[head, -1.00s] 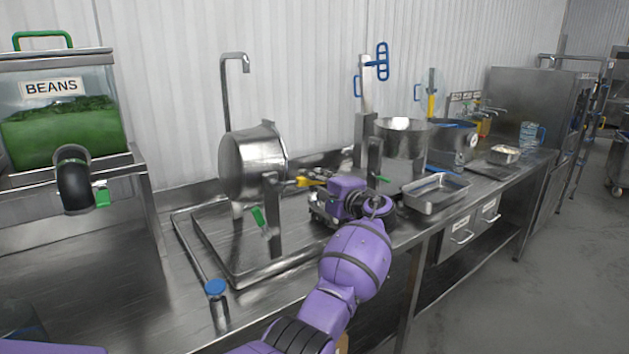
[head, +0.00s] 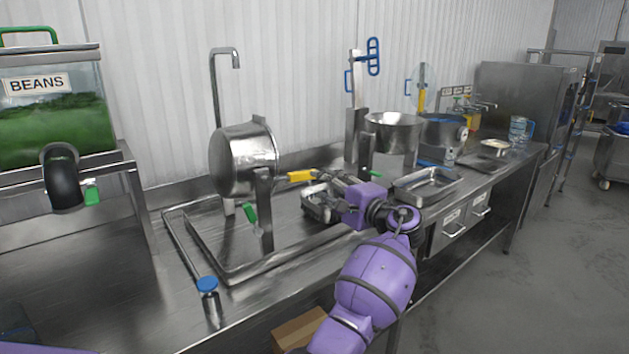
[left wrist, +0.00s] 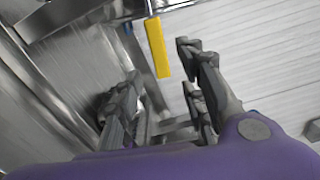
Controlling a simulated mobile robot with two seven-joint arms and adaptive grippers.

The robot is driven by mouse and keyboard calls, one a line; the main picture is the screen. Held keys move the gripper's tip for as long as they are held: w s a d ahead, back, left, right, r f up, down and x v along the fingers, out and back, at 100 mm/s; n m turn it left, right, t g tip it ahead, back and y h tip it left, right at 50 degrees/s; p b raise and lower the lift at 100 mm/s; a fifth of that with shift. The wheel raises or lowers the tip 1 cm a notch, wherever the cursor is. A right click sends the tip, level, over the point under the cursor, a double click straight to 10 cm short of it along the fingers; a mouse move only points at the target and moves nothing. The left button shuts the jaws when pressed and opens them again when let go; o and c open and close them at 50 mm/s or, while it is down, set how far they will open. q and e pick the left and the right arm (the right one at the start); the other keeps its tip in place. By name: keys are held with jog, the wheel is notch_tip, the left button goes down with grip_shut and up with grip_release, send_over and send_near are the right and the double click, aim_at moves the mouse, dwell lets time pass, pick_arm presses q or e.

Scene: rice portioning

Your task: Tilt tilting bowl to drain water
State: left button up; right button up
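The steel tilting bowl (head: 240,160) is tipped on its side in its stand, over a sunken drain area on the counter. Its inside and any water are hidden. A yellow handle (head: 301,176) sticks out to the right of the stand. My left gripper (head: 322,184) is just right of the handle's end. In the left wrist view the yellow handle (left wrist: 157,47) lies ahead between the lines of the spread fingers of my left gripper (left wrist: 157,65). The gripper is open and appears empty. My right gripper is not in view.
A green-handled lever (head: 250,213) hangs below the bowl. A blue-capped post (head: 207,285) stands at the front. A beans dispenser (head: 50,100) is at left. A metal pan (head: 425,187) and a pot (head: 392,133) are at right.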

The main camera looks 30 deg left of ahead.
pick_arm(q)
jog(key=shift+v, duration=1.4)
